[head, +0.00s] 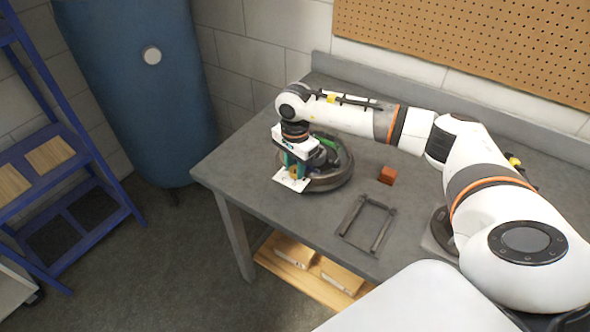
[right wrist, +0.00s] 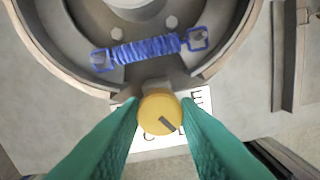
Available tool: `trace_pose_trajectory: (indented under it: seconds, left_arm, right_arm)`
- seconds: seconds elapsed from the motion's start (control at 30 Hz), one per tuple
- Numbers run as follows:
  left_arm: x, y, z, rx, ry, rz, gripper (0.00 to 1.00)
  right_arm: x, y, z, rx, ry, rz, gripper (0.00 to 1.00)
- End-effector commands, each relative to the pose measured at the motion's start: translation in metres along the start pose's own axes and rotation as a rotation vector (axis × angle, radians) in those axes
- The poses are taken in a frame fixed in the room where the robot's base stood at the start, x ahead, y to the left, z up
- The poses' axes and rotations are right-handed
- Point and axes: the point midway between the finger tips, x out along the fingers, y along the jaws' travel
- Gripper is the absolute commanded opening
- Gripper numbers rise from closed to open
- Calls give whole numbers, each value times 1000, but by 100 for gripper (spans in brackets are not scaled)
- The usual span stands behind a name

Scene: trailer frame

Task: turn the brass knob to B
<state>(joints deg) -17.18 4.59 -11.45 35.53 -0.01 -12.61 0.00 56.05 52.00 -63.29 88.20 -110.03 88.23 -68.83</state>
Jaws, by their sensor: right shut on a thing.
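The brass knob (right wrist: 158,112) is round and yellow, with a dark pointer line that slants toward the lower right in the right wrist view. It sits over a white lettered plate (right wrist: 203,104), at the rim of a round drum. I can read an E right of the knob and a C below it; I cannot make out a B, as the fingers hide part of the plate. My right gripper (right wrist: 160,106) has its two green fingers on either side of the knob, shut on it. In the head view the right gripper (head: 294,172) is over the plate (head: 289,185). My left gripper is not in view.
The round drum (head: 335,183) lies on the grey bench (head: 240,165), with a blue spring (right wrist: 147,48) inside. A red-brown block (head: 387,175) and a dark bar frame (head: 346,218) lie to its right. A blue shelf (head: 75,185) and a blue tank (head: 145,100) stand left.

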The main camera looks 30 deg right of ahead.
Motion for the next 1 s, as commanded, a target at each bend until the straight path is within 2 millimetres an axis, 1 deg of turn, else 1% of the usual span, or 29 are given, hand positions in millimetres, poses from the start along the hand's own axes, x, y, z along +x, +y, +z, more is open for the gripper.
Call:
trace_pose_trajectory:
  seconds: [0.03, 0.3, 1.0]
  left_arm:
    - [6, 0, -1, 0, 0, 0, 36]
    - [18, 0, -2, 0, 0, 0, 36]
    - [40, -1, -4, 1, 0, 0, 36]
  right_arm:
    - [2, 1, 1, 46, -2, 3, 6]
    - [1, 0, 1, 302, -2, 3, 6]
    - [0, 0, 1, 968, -2, 3, 6]
